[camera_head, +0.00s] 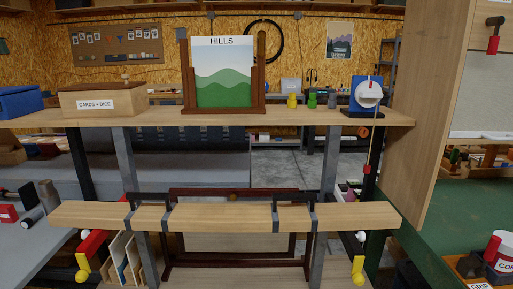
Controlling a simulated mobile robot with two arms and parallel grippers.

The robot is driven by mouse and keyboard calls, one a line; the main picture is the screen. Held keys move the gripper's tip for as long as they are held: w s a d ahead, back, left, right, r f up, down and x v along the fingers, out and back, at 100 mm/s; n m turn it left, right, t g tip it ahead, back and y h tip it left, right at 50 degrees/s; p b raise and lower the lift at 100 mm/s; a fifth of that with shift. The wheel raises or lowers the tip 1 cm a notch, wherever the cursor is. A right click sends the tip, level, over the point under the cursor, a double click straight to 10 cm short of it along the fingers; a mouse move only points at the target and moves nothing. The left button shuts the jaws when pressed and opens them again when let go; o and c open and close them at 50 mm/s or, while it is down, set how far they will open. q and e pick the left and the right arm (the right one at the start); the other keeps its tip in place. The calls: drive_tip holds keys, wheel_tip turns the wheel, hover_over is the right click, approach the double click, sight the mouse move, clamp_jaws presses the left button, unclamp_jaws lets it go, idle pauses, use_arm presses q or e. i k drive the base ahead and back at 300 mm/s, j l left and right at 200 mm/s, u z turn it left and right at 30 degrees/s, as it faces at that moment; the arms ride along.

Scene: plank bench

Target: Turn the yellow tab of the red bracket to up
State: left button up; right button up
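The red bracket (92,243) is at the lower left, by the left end of the lower plank. Its yellow tab (82,264) hangs down from it, with the rounded end lowest. Another yellow tab (358,268) hangs down at the lower right, below the right end of the plank, next to a dark green bracket or post (375,242). Neither of my grippers shows in the head view, and nothing is seen touching the red bracket.
The lower plank (220,217) crosses the front, with dark frames on it. The upper shelf (290,119) holds a HILLS picture (222,78), a CARDS + DICE box (102,99) and a blue stand with a white knob (368,94). A wooden panel (425,130) stands at right.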

sight(82, 275)
drive_tip(key=u, duration=1.25)
